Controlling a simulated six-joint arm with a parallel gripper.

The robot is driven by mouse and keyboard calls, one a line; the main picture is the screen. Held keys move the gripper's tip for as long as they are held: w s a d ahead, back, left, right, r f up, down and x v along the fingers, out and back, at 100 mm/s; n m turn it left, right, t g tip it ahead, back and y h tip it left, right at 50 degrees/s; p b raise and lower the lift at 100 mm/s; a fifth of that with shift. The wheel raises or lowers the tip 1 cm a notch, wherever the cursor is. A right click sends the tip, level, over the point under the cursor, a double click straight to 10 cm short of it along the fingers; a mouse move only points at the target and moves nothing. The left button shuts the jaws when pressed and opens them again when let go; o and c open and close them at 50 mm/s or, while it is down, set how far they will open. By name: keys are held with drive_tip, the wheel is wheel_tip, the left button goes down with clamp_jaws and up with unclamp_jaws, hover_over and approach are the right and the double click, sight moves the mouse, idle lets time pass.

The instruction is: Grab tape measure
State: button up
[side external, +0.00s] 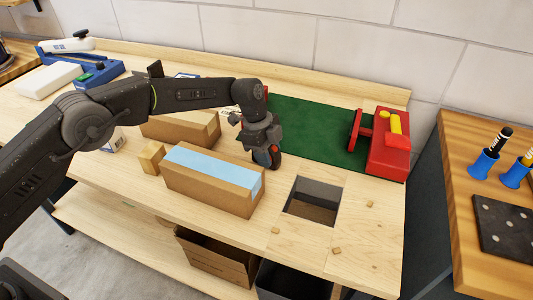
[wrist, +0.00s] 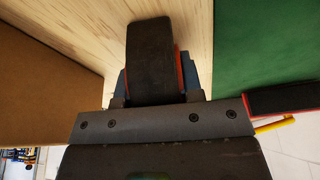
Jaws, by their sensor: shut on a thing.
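The tape measure (wrist: 149,62) is black with a red-orange side in the wrist view. I cannot tell whether the tape measure touches the bench.
A cardboard box with a light blue top (side external: 213,177) stands just left of my gripper. A square opening (side external: 315,200) is cut in the bench at the front right. A green mat (side external: 318,130) and a red vise-like tool (side external: 388,148) lie behind and right. A small wooden block (side external: 151,157) stands left.

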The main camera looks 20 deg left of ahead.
drive_tip(key=shift+c, duration=1.9)
drive_tip(key=shift+r, duration=0.15)
